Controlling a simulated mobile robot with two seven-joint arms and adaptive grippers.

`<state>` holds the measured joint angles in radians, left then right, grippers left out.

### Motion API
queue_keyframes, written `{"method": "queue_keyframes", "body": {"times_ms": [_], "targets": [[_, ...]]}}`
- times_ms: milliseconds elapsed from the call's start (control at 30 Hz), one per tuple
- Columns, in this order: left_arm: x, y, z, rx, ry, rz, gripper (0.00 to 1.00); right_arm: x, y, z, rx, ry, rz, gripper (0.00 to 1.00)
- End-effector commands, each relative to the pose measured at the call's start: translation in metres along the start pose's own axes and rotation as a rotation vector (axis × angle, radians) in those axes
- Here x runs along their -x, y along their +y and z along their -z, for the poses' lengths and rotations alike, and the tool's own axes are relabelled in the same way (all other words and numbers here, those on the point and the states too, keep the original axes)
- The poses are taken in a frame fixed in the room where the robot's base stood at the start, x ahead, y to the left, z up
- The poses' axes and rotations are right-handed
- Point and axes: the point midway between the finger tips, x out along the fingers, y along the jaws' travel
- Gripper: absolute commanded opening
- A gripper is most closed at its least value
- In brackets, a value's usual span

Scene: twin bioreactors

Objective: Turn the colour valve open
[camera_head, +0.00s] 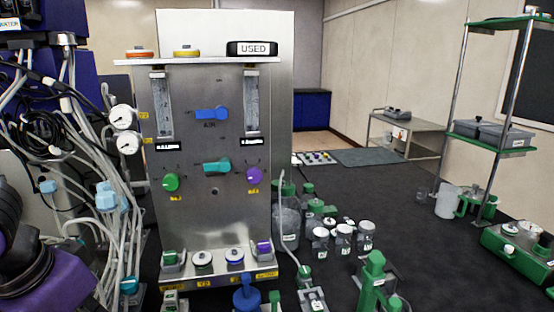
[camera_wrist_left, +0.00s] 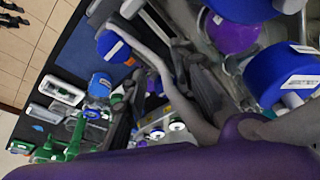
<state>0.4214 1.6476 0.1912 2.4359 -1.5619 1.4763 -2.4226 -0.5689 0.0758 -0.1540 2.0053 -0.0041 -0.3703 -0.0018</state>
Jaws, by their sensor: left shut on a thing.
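No valve in view is plainly marked as the colour valve. On the steel panel (camera_head: 230,215) in the head view are a blue valve handle (camera_head: 211,114) over the word AIR and a teal valve handle (camera_head: 217,166), both lying roughly level. Below them are a green knob (camera_head: 171,182) and a purple knob (camera_head: 254,175). My left arm shows at the lower left; its fingertips are outside the head view. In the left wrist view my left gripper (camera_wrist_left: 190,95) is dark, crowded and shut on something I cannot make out. A purple rounded part (camera_wrist_left: 232,36) and blue labelled cylinders (camera_wrist_left: 285,75) are close by. My right gripper is out of view.
White tubes (camera_head: 90,215) and two gauges (camera_head: 125,130) crowd the left of the panel. Jars (camera_head: 343,236) and green-topped fittings (camera_head: 375,275) stand on the dark surface to the right. A green shelf rack (camera_head: 490,140) stands at the far right.

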Motion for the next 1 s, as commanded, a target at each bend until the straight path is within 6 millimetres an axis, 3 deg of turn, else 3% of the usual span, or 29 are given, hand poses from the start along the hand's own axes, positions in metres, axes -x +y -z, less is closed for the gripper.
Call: {"method": "queue_keyframes", "body": {"times_ms": [33,233,700,1000], "targets": [[-0.006,0.011,-0.011,-0.009,-0.024,-0.035,0.00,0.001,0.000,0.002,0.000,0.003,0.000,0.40],[-0.004,0.011,-0.013,-0.009,-0.025,-0.034,0.00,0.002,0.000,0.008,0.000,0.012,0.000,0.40],[0.051,0.006,0.005,-0.005,-0.013,-0.020,0.00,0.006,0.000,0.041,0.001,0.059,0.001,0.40],[0.057,0.006,0.006,-0.004,-0.015,-0.020,0.00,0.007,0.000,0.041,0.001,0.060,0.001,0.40]]}}
